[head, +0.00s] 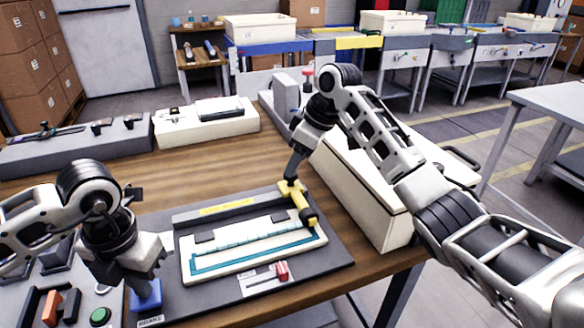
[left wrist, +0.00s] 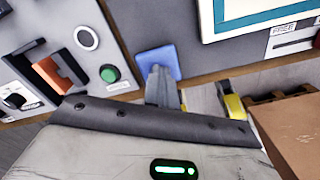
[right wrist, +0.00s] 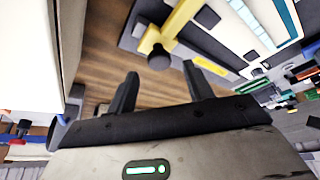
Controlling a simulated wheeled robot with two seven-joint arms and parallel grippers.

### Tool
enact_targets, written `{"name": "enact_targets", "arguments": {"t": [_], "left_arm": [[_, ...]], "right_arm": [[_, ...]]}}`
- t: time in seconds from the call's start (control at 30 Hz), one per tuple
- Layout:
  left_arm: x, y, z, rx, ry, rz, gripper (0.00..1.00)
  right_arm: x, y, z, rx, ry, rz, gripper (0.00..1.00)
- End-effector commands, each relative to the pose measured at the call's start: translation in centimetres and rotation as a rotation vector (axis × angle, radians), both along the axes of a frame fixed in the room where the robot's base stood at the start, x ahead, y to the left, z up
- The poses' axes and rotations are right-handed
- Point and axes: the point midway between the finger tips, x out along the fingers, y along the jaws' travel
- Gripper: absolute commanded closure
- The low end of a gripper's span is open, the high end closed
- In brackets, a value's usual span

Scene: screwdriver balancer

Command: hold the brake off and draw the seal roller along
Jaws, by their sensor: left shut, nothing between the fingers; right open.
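The blue pad (head: 146,293) sits at the front left corner of the grey base plate; I take it to be the brake pad. My left gripper (head: 140,283) is shut and empty, pointing down with its tips at the pad; whether it presses is unclear. The pad also shows in the left wrist view (left wrist: 157,60), just beyond the fingers. The yellow roller bar (head: 300,204) with a dark end knob lies across the right end of the white tray (head: 190,262) with teal strips. My right gripper (head: 291,178) is open near the bar's far end. The right wrist view shows the dark knob (right wrist: 158,60) beyond the fingers.
A red slider (head: 282,270) sits in a white plate at the front. A green button (head: 101,316) is on the left panel. A large cream box (head: 360,190) stands close on the right. Grey and white holders (head: 208,125) stand behind. Bare wood lies between.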

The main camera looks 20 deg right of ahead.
Motion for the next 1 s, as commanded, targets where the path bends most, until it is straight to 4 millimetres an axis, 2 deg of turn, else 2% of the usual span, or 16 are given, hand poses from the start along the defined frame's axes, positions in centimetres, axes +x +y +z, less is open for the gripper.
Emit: {"name": "enact_targets", "arguments": {"t": [0.1, 0.2, 0.57, 0.6, 0.77, 0.8, 1.0], "left_arm": [[0.0, 0.2, -0.3, 0.006, 0.004, 0.003, 1.00], [0.0, 0.2, -0.3, 0.006, 0.004, 0.003, 1.00], [-0.1, 0.2, -0.3, 0.006, 0.004, 0.003, 1.00], [-0.1, 0.2, -0.3, 0.006, 0.004, 0.003, 1.00], [-0.1, 0.2, -0.3, 0.006, 0.005, 0.002, 1.00], [-0.1, 0.2, -0.3, 0.006, 0.005, 0.002, 1.00], [-0.1, 0.2, -0.4, 0.006, 0.005, 0.002, 1.00]], "right_arm": [[0.5, 0.5, -1.7, 0.000, 0.002, -0.001, 0.48], [0.7, 0.8, -2.6, 0.001, 0.001, 0.000, 0.48], [0.9, 0.9, -3.2, 0.000, -0.002, 0.001, 0.48], [0.9, 0.9, -3.2, 0.000, -0.002, 0.001, 0.51], [0.9, 0.9, -3.2, 0.000, -0.002, 0.001, 0.96], [0.9, 0.9, -3.2, 0.000, -0.002, 0.001, 1.00], [0.9, 1.5, -3.2, 0.001, -0.001, 0.002, 1.00]]}}
